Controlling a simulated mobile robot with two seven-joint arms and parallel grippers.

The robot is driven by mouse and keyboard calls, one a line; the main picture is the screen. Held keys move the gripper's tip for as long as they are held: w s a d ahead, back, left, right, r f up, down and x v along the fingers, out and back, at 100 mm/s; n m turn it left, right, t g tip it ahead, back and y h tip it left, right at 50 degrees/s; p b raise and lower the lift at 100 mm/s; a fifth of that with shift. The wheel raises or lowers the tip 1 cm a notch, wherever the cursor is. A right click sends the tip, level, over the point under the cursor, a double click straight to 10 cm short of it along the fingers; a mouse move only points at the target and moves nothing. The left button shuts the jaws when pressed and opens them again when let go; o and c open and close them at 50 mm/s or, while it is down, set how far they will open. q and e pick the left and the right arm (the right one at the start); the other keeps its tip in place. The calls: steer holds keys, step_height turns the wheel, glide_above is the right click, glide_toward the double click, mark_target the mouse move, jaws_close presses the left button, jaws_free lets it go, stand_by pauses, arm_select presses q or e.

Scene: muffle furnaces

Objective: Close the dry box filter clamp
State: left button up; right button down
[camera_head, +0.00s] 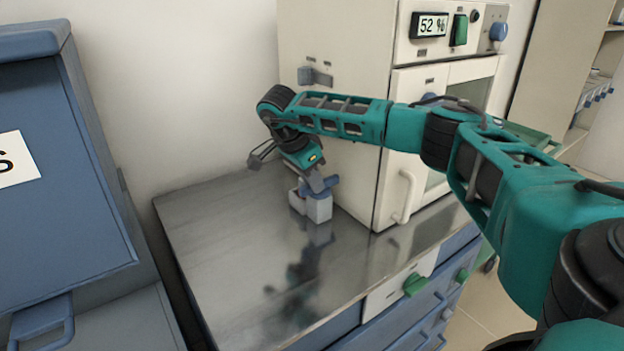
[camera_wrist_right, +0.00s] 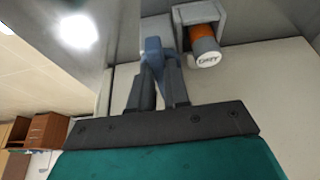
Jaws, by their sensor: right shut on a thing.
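The dry box (camera_head: 335,95) is a cream cabinet with a "52 %" display, standing on a metal bench. Low beside its left side is a small pale filter housing (camera_head: 318,208) with a blue clamp lever (camera_head: 328,185) at its top. In the right wrist view, the blue lever (camera_wrist_right: 153,50) sits between the fingers of my right gripper (camera_wrist_right: 155,82), which is shut on it. Next to it, the grey housing (camera_wrist_right: 186,15) holds an orange cartridge (camera_wrist_right: 203,38) with a white lettered end. My right gripper also shows in the head view (camera_head: 320,184). My left gripper is not in view.
The metal bench top (camera_head: 215,240) is bare to the left and front. A blue cabinet (camera_head: 60,180) stands at the left. A grey bracket (camera_head: 315,77) sticks out of the dry box's side above my wrist. My right arm crosses in front of the dry box.

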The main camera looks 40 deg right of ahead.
mark_target(326, 193)
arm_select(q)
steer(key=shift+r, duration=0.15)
